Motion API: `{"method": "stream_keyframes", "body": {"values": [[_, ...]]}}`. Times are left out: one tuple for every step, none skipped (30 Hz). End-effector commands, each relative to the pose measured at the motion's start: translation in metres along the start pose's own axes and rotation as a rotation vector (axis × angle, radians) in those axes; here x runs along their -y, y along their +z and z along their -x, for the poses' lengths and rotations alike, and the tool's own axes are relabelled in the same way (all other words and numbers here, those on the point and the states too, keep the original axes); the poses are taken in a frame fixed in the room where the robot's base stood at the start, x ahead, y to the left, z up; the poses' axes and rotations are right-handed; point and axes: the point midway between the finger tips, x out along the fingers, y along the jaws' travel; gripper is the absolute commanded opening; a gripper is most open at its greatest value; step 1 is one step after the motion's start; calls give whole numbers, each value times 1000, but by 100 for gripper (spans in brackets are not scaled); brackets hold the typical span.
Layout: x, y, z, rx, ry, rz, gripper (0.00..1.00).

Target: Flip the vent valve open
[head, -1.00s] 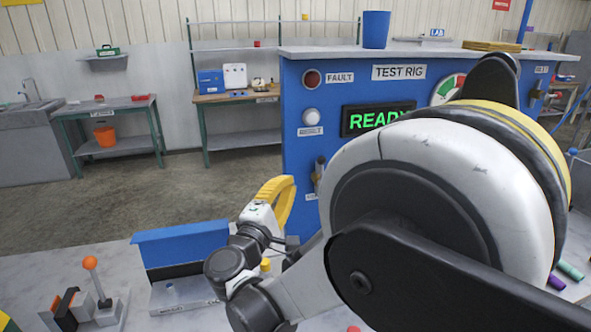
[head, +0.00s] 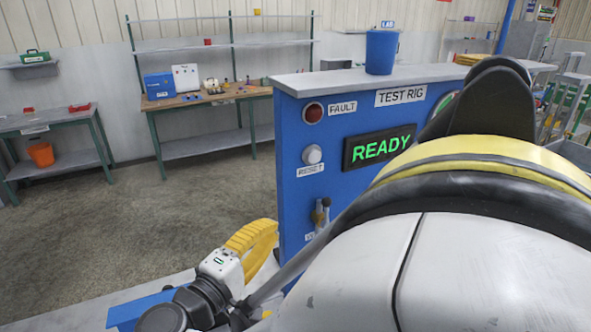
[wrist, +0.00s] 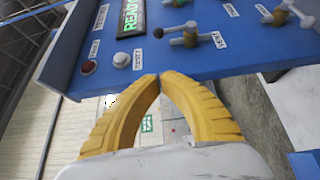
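The vent valve (head: 321,212) is a small brass fitting with a grey lever, low on the left of the blue test rig's front. The label below it is partly hidden by my arm, with a "V" showing. In the wrist view what appears to be this valve (wrist: 184,40) has its grey lever pointing left toward a dark knob, in line with the rig's upward direction. My gripper (wrist: 160,77) has two yellow fingers whose tips meet, with nothing seen between them. The tips appear short of the valve, below and left of it in the wrist view. My gripper also shows in the head view (head: 262,240).
The test rig (head: 290,180) carries a red fault lamp (head: 313,113), a white reset button (head: 312,154) and a lit READY display (head: 380,147). Another brass valve (wrist: 281,14) is farther right in the wrist view. A blue cup (head: 381,52) stands on top. Open floor lies left.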

Motion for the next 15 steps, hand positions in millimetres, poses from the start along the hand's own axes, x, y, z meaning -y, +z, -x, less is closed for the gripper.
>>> {"method": "stream_keyframes", "body": {"values": [[2,2,-8,5,0,0,0],[2,2,-14,6,0,0,0],[2,2,-21,6,0,0,0],[2,2,-27,7,1,0,0],[2,2,-34,6,1,0,0],[2,2,-43,7,1,0,0],[2,2,-50,7,1,0,0],[2,2,-56,7,1,0,0],[2,2,-66,7,1,0,0],[2,2,-72,6,1,0,0],[2,2,-78,7,1,0,0],[2,2,-86,6,1,1,0],[2,2,-92,6,1,1,0],[2,4,-97,6,1,1,0],[2,10,-101,5,1,1,0]]}}
